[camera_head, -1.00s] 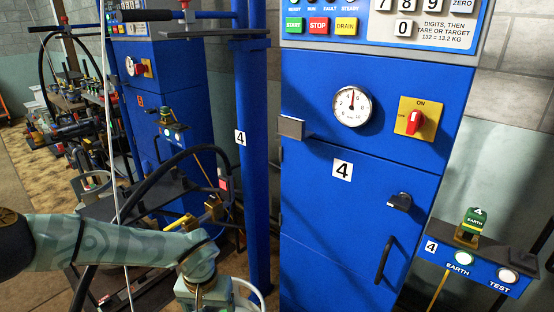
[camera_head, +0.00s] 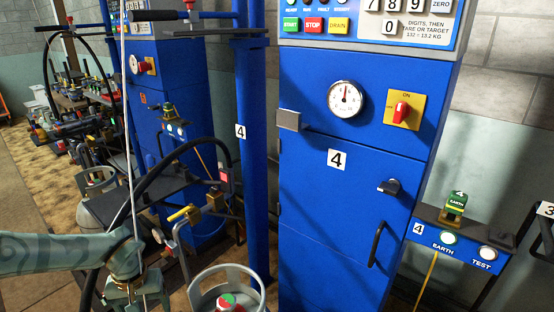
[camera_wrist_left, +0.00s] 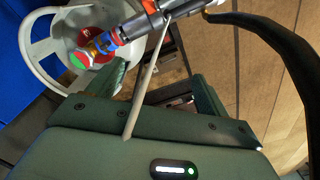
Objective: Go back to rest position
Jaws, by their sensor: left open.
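My left arm enters the head view from the left. Its gripper (camera_head: 128,292) is near the bottom edge, partly cut off, left of the grey collared cylinder (camera_head: 205,284). In the left wrist view the two green fingers of my left gripper (camera_wrist_left: 155,86) stand apart with nothing clamped between them. A thin pale hose (camera_wrist_left: 148,80) passes across the gap in that view; I cannot tell its distance from the fingers. My right gripper is not in view.
The blue cabinet (camera_head: 315,215) marked 4 stands ahead, with a gauge (camera_head: 345,98) and a red switch (camera_head: 401,112). A blue post (camera_head: 250,160), a yellow-handled valve (camera_head: 184,213) and a black hose (camera_head: 150,180) are near my arm. An earth-and-test box (camera_head: 465,245) is at right.

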